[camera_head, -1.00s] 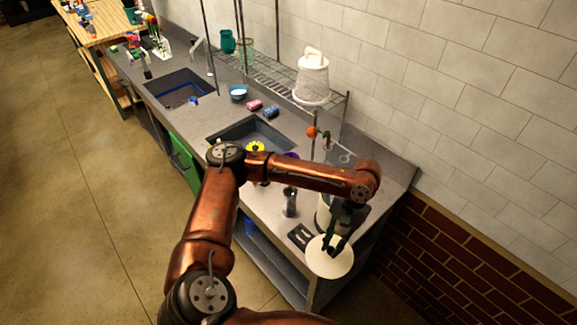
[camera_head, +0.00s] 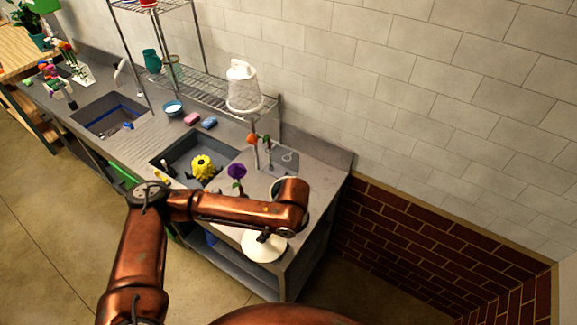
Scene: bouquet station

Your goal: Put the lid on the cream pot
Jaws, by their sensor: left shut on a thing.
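The lid (camera_head: 264,251) is a flat, round, cream disc near the right front corner of the counter. My left gripper (camera_head: 265,236) points down at the lid and is shut on it; its fingers are small and partly hidden by my wrist. A pale curved rim (camera_head: 291,180), which looks like the cream pot, shows just behind my left wrist. The rest of it is hidden by the arm, so I cannot tell the gap between lid and pot. My right gripper is not in view.
A sink (camera_head: 195,158) with a yellow flower (camera_head: 202,167) lies left of my forearm. A purple flower (camera_head: 237,172) and an orange flower (camera_head: 252,139) stand nearby. The tiled wall bounds the counter's back.

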